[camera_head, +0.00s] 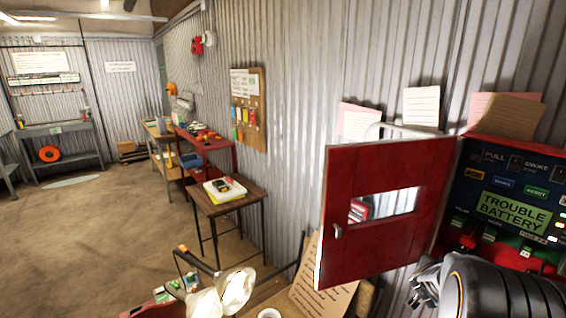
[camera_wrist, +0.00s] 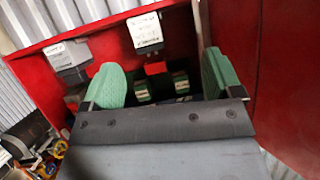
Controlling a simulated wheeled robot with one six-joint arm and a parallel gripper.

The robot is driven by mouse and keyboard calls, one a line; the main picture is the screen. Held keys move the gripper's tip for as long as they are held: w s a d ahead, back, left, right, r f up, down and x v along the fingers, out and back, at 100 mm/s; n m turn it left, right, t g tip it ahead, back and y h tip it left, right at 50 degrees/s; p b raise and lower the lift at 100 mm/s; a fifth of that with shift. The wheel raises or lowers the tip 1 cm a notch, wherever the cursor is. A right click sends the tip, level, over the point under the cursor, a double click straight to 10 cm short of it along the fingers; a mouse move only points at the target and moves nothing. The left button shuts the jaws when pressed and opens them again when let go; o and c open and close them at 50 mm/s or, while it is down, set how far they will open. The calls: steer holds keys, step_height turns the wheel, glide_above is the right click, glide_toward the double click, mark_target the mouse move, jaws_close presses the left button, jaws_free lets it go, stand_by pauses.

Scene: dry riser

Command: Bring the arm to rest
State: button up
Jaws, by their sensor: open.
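My gripper (camera_head: 424,284) is at the lower right of the head view, in front of the lower part of a red alarm panel (camera_head: 480,205). My dark arm hides part of the panel's bottom. In the wrist view my gripper (camera_wrist: 166,80) shows two green finger pads spread wide apart, with nothing held between them. Beyond them are small green-and-white parts (camera_wrist: 181,82), a red part and a white label (camera_wrist: 145,33) inside the red box. The panel's screen reads "TROUBLE BATTERY".
The panel's red door (camera_head: 375,215) stands open to the left, close to my gripper. A small table (camera_head: 225,205), a red bench (camera_head: 205,145) and a corkboard (camera_head: 248,110) line the corrugated wall. Lit work lamps (camera_head: 236,288) stand at the bottom. Open floor (camera_head: 90,230) lies at the left.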

steer(key=s+a+f+n+g+y, duration=0.1)
steer(key=s+a+n+y, duration=0.15)
steer(key=a+y, duration=0.45)
steer(key=s+a+f+n+g+y, duration=0.1)
steer(key=s+a+f+n+y, duration=0.15)
steer(key=a, duration=0.95)
steer(key=s+a+r+n+g, duration=0.1)
steer(key=s+a+r+n, duration=0.5)
steer(key=a, duration=0.5)
steer(key=s+r, duration=0.1)
steer(key=s, duration=0.1)
steer(key=shift+s+a+g, duration=0.4)
steer(key=shift+a+y, duration=0.25)
steer(key=shift+a, duration=0.05)
steer(key=shift+c, duration=0.2)
